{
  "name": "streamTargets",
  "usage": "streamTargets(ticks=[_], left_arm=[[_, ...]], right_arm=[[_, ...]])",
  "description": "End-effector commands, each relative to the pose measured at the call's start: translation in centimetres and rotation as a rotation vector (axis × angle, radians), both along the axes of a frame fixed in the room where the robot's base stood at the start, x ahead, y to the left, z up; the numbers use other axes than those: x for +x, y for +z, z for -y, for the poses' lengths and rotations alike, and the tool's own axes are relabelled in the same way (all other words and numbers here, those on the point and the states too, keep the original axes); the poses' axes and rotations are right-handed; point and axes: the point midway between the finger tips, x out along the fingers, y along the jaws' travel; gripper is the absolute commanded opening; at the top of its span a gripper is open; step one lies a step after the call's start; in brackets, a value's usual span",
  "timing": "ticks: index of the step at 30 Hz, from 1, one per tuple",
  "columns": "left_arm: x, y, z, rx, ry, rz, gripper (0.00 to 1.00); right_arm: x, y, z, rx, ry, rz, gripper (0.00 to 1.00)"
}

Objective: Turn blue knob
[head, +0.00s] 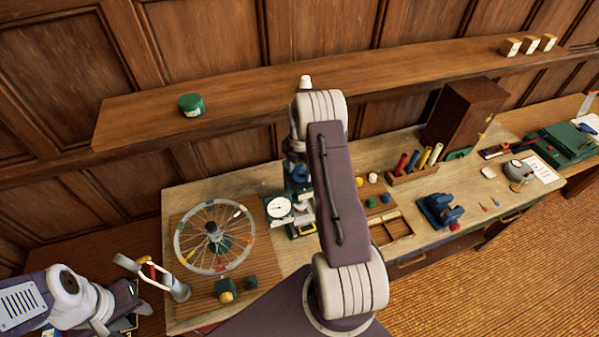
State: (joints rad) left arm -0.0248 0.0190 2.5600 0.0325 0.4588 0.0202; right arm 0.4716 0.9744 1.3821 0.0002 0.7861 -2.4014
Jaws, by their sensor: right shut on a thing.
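My right arm reaches over the middle of the bench, and its dark gripper (299,185) points down beside a green device with a round white dial (281,208). A small blue knob (300,173) shows at the gripper, partly hidden by my arm. The right gripper is shut on it, though the fingertips are hard to make out. My left gripper (128,311) is at the lower left, off the bench's left edge and far from the knob. Its fingers are too unclear to tell whether they are open.
A spoked wheel (181,240) stands on the bench's left part, with small green and yellow blocks (225,290) in front. To the right are colored rolls in a rack (404,165), a blue clamp-like tool (439,210) and a wooden cabinet (466,115). A shelf (250,100) runs behind.

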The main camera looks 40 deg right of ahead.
Motion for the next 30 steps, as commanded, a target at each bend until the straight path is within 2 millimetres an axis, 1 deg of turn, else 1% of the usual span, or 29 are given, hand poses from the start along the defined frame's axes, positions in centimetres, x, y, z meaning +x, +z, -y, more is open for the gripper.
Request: streamTargets(ticks=[1,12,30], left_arm=[[0.0,-0.6,0.0,0.0,0.0,0.0,0.36],[0.0,-2.8,0.0,0.0,0.0,0.0,0.36],[0.0,-5.0,0.0,0.0,0.0,0.0,0.36]], right_arm=[[0.0,-0.4,0.1,-0.002,-0.031,0.002,0.16],[0.0,-0.3,0.2,-0.003,-0.368,0.004,0.16],[-0.1,-0.3,0.1,-0.002,-0.938,0.001,0.16]])
